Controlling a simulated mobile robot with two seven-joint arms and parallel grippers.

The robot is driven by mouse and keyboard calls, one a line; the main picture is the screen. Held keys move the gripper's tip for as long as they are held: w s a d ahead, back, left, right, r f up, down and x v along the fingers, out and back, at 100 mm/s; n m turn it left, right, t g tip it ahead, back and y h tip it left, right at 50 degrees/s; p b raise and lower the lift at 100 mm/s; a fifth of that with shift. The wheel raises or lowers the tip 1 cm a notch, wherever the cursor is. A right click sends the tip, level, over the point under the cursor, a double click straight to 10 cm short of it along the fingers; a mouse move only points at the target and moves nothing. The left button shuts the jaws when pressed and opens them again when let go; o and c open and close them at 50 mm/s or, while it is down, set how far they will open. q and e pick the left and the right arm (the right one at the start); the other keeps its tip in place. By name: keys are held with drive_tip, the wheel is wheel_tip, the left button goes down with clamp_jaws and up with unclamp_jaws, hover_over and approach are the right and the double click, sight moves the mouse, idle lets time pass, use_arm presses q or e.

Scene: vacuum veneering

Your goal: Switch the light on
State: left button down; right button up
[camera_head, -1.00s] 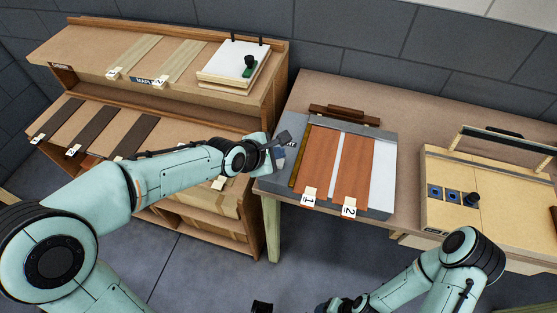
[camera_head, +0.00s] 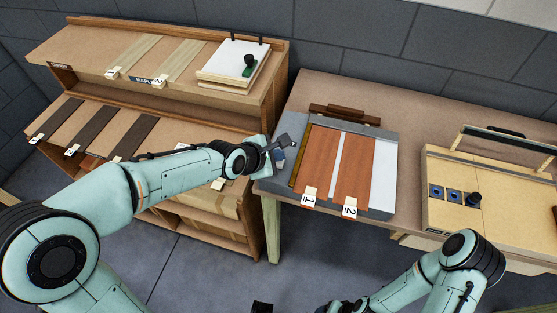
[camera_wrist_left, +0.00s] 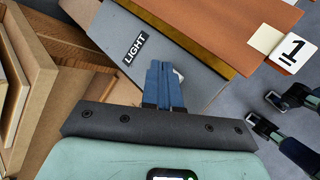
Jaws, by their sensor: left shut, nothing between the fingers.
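A grey board with a black LIGHT label (camera_wrist_left: 135,48) on its left part shows in the left wrist view. It is the grey-bordered board (camera_head: 378,208) on the bench in the head view. My left gripper (camera_wrist_left: 163,72) is shut and empty, its blue fingers over the grey strip just beside the label. In the head view the left gripper (camera_head: 280,160) is at the board's left edge. I cannot make out a switch; the fingers may hide it. Contact cannot be told. My right arm is low at the right; dark gripper parts (camera_wrist_left: 264,109) show in the left wrist view.
Two reddish veneer strips (camera_head: 317,160) with tags 1 and 2 lie on the board. A wooden press box (camera_head: 500,210) with blue buttons and a black knob stands to the right. A shelf unit (camera_head: 190,120) with veneer strips stands at the left.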

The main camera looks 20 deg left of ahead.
use_arm(q)
drive_tip(key=shift+f, duration=0.45)
use_arm(e)
drive_tip(key=shift+s+f, duration=0.15)
drive_tip(key=shift+f, duration=0.15)
use_arm(q)
drive_tip(key=shift+r+p, duration=0.7)
drive_tip(key=shift+r, duration=0.35)
use_arm(e)
drive_tip(key=shift+w+r, duration=0.35)
drive_tip(key=shift+r, duration=0.2)
drive_tip(key=shift+w+r, duration=0.3)
drive_tip(key=shift+r, duration=0.25)
use_arm(q)
drive_tip(key=shift+r+p, duration=0.45)
drive_tip(key=shift+r, duration=0.2)
wheel_tip(320, 180, up, 5)
drive_tip(key=p, duration=0.3)
drive_tip(key=shift+w+f, duration=0.1)
drive_tip(key=shift+f, duration=0.1)
use_arm(e)
drive_tip(key=w+r, duration=0.4)
drive_tip(key=r, duration=0.1)
drive_tip(key=shift+t, duration=0.3)
